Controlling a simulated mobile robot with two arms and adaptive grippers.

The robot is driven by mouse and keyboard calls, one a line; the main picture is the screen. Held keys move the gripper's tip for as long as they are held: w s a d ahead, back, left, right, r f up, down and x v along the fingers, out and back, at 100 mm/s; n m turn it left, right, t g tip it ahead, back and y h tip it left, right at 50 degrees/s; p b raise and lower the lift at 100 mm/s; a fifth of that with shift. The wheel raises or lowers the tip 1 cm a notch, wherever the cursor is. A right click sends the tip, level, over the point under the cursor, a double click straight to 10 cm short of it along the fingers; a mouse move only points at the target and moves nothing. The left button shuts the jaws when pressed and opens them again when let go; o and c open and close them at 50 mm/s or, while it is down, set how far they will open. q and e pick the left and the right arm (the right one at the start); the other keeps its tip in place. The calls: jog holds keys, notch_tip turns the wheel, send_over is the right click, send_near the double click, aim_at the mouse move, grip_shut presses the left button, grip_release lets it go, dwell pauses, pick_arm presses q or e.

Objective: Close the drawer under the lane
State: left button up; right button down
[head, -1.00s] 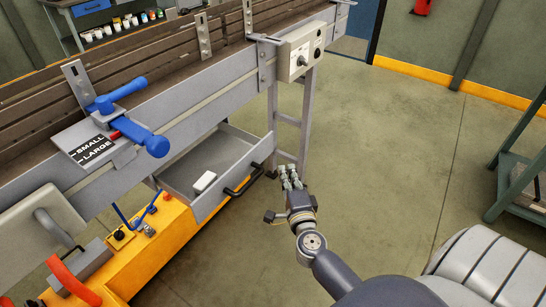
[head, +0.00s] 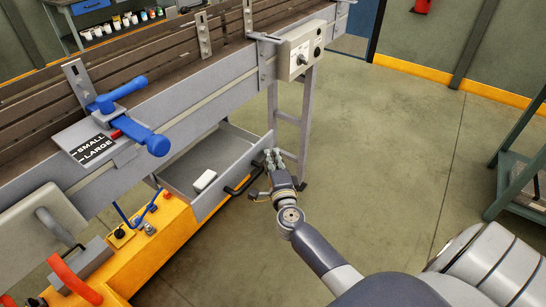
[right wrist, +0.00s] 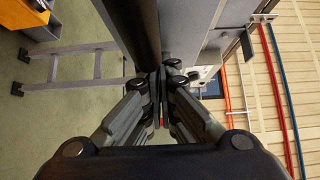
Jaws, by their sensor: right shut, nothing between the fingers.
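The grey drawer (head: 228,148) under the lane (head: 185,105) stands pulled out, with a small white box (head: 205,180) inside. Its front carries a dark bar handle (head: 243,180). My right gripper (head: 273,154) is shut and empty, at the right end of the drawer front beside the handle. In the right wrist view the closed fingertips (right wrist: 160,84) meet at the end of a dark bar (right wrist: 146,30), with a grey panel beside it. Whether they touch the drawer cannot be told. My left gripper is not in view.
A grey lane leg frame (head: 306,125) stands just behind the gripper. A yellow base unit (head: 165,245) sits left of the drawer. A blue-handled stop (head: 130,125) is on the lane. The floor to the right is clear up to a green rack (head: 520,165).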

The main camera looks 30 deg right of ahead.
jog(key=w+a, duration=0.1)
jog(key=w, duration=0.1)
jog(key=w+a, duration=0.1)
jog(key=w, duration=0.3)
jog(key=shift+w+a, duration=0.2)
jog(key=shift+a, duration=0.2)
jog(key=b, duration=0.3)
send_near(228, 126)
jog(key=x, duration=0.4)
jog(key=shift+s+d+f, duration=0.15)
jog(key=shift+d+f, duration=0.1)
jog(key=shift+d, duration=0.1)
jog(key=shift+w+a, duration=0.2)
jog(key=shift+w, duration=0.25)
jog(key=shift+r, duration=0.25)
